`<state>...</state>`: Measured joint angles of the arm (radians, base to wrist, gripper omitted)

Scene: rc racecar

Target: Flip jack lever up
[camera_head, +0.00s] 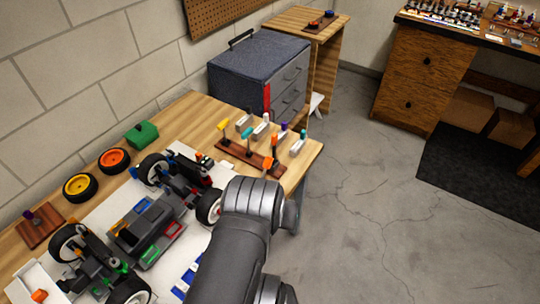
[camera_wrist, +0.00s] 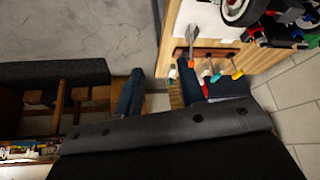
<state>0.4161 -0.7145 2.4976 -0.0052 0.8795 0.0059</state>
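An RC car chassis (camera_head: 150,230) with black wheels stands on a white sheet on the wooden workbench in the head view. Part of its wheel and frame shows at the top right of the wrist view (camera_wrist: 240,10). I cannot make out a jack lever for certain in either view. My gripper (camera_wrist: 160,86) is open in the wrist view, its two dark fingers apart with nothing held between them. In the head view my grey arm covers the bench's front edge beside the car, and my fingers are hidden.
A brown tool rack (camera_head: 250,157) with coloured-handled tools stands at the bench's right end. A blue-grey toolbox (camera_head: 250,65) is behind it. Loose yellow (camera_head: 80,187) and orange (camera_head: 114,160) wheels and a green block (camera_head: 141,134) lie along the wall. The concrete floor (camera_head: 365,190) at right is clear.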

